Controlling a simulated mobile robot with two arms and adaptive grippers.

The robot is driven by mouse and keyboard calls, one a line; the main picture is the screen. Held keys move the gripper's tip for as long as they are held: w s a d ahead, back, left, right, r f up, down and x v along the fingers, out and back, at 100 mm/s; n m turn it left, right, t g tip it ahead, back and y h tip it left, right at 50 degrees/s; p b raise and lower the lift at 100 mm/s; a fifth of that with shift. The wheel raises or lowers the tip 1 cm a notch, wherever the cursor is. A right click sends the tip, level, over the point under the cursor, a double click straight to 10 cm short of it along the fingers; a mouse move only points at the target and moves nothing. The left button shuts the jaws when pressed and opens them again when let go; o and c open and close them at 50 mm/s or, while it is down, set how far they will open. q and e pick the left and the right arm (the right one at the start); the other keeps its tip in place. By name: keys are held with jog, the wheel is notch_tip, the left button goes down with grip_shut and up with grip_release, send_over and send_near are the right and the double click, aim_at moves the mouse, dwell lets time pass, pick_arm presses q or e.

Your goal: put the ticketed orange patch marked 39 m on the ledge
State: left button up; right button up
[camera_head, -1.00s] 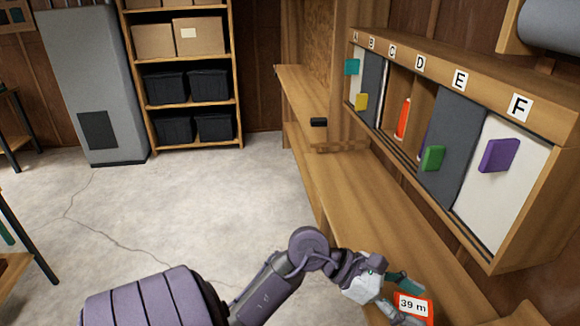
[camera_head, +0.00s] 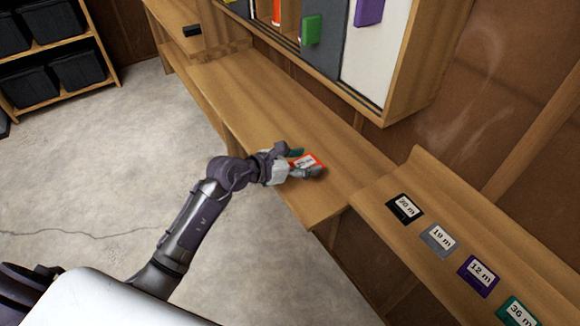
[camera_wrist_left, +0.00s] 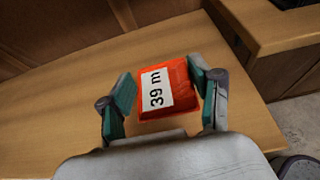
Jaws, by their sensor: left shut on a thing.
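The orange patch (camera_head: 306,161) has a white ticket. In the left wrist view the orange patch (camera_wrist_left: 165,88) reads "39 m" and sits between the two green-padded fingers. My left gripper (camera_head: 304,162) is shut on it, over the near part of the long wooden ledge (camera_head: 260,100) below the cabinet. The ledge also shows in the left wrist view (camera_wrist_left: 65,130), under the patch. I cannot tell whether the patch touches the wood. My right gripper is not in view.
A lower wooden shelf (camera_head: 430,187) at right holds black (camera_head: 404,208), grey (camera_head: 438,239), purple (camera_head: 478,275) and green (camera_head: 516,313) ticketed patches. The cabinet (camera_head: 425,70) stands above the ledge. A small black object (camera_head: 192,31) lies farther back. The ledge around my gripper is clear.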

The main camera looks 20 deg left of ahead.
aim_at(292, 163)
pick_arm(q)
jog(key=a+f, duration=0.1)
jog(key=a, duration=0.1)
jog(key=shift+w+a+f, duration=0.15)
jog(key=shift+a+f, duration=0.25)
notch_tip(292, 163, down, 4)
jog(key=shift+r, duration=0.1)
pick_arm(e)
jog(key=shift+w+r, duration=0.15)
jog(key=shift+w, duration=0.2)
pick_arm(q)
jog(key=shift+f, duration=0.2)
jog(key=o, duration=0.7)
jog(key=shift+r, duration=0.1)
